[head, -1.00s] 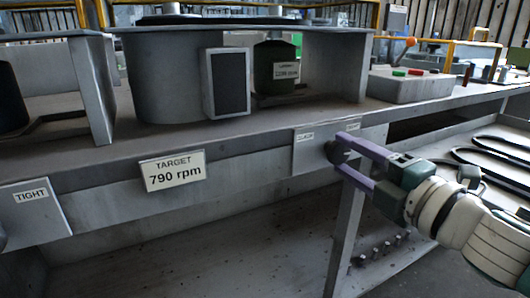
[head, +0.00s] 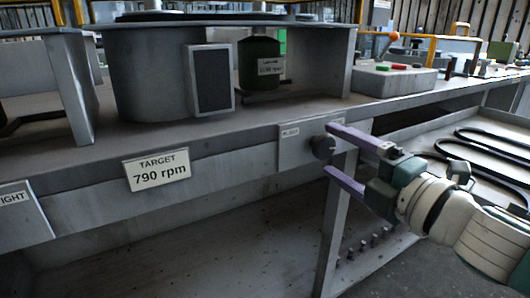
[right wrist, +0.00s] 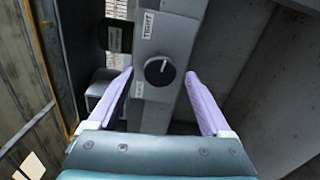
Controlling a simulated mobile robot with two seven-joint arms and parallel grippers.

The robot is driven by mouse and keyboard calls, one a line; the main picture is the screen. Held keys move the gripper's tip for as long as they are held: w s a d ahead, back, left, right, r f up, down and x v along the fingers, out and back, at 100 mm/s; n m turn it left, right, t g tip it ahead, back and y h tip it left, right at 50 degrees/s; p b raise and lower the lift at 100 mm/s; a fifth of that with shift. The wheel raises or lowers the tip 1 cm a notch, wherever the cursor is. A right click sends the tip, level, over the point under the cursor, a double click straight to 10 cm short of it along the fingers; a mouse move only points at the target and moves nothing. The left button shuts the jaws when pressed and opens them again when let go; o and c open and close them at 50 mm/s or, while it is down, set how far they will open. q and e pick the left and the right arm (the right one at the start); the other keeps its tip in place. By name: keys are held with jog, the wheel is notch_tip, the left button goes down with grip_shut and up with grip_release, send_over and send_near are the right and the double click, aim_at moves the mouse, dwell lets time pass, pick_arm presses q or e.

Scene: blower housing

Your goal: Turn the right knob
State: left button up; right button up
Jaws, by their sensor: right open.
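The right knob (head: 322,147) is a dark round dial on a grey plate (head: 292,150) at the front edge of the bench. My right gripper (head: 329,150) is open, with its purple fingers spread above and below the knob in the head view. In the right wrist view the knob (right wrist: 159,71) lies between the open fingers (right wrist: 160,78), with a gap on each side. Its white mark points up and slightly right there, and the plate carries a TIGHT label (right wrist: 148,24) and a lower label (right wrist: 138,90). My left gripper is out of view.
A TARGET 790 rpm sign (head: 157,171) hangs on the bench front. Another labelled plate (head: 22,212) is at the far left. A dark cylinder with a small rpm display (head: 270,66) stands under the housing. A button box (head: 394,80) sits on the bench. Black belts lie at the right.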

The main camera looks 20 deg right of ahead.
jog(key=s, duration=0.8)
jog(key=shift+s+d, duration=0.35)
jog(key=shift+s, duration=0.05)
jog(key=shift+r+p, duration=0.15)
jog(key=shift+p, duration=0.25)
